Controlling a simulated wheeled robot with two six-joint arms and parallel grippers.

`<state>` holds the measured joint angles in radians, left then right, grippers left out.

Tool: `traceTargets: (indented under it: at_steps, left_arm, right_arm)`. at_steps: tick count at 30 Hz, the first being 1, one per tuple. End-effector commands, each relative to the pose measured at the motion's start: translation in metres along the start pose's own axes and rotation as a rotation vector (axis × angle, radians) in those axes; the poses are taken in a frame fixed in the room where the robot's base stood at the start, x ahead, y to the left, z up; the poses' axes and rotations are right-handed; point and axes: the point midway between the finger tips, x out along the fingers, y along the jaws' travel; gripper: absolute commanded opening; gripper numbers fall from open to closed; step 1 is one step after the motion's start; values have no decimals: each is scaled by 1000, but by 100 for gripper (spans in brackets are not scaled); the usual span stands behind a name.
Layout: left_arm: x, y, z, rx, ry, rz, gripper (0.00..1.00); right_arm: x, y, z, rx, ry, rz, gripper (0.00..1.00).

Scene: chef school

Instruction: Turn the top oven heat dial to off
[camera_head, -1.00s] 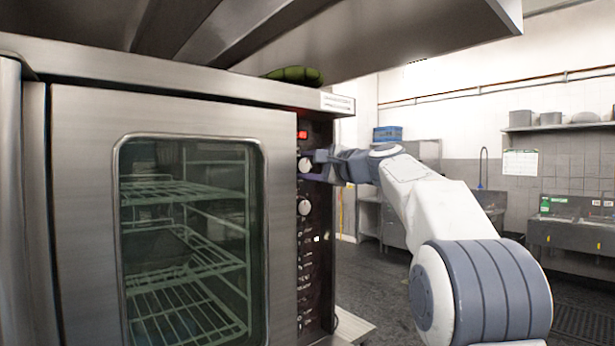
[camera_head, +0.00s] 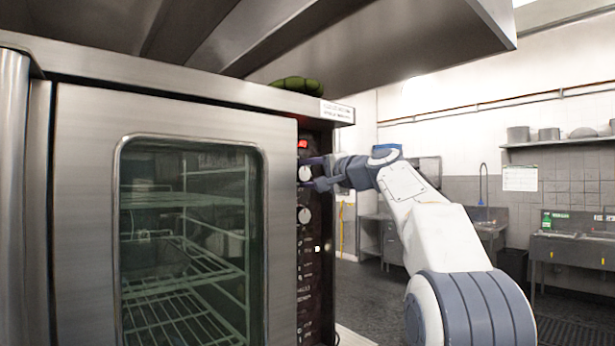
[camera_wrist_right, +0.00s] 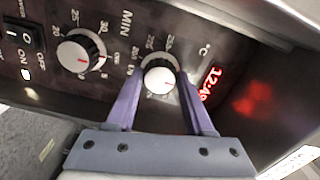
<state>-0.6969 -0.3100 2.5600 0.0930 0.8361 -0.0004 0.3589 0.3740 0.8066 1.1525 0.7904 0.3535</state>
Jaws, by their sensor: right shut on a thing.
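The top heat dial (camera_head: 305,174) is a round white knob on the oven's dark control panel, just under a red display. In the right wrist view the dial (camera_wrist_right: 160,79) has a red pointer line and a ring of numbers around it, near a °C mark. My right gripper (camera_head: 311,173) is at this dial. In the wrist view its two purple fingers (camera_wrist_right: 160,87) stand on either side of the knob, shut on it. The knob hides the exact finger contact. My left gripper is not in view.
A second dial (camera_head: 304,214), marked MIN, sits below the top one. The oven door (camera_head: 85,220) is closed, with racks behind its glass. A metal hood (camera_head: 400,50) hangs above.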

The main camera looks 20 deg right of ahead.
Motion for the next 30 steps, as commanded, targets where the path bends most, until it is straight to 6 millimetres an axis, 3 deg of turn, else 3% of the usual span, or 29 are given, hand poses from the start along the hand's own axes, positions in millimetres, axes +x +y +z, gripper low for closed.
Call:
traceTargets:
  at_steps: [9,10,12,23,30]
  left_arm:
    - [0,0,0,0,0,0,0]
    - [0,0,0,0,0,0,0]
    - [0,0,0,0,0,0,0]
    - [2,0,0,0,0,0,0]
    - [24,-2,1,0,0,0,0]
  right_arm:
    - [0,1,0,-2,-2,3,0]
    - [0,1,0,-2,-2,3,56]
    - [0,1,0,-2,-2,3,83]
    - [-3,1,0,-2,0,1,83]
    - [-40,4,0,-4,5,-1,83]
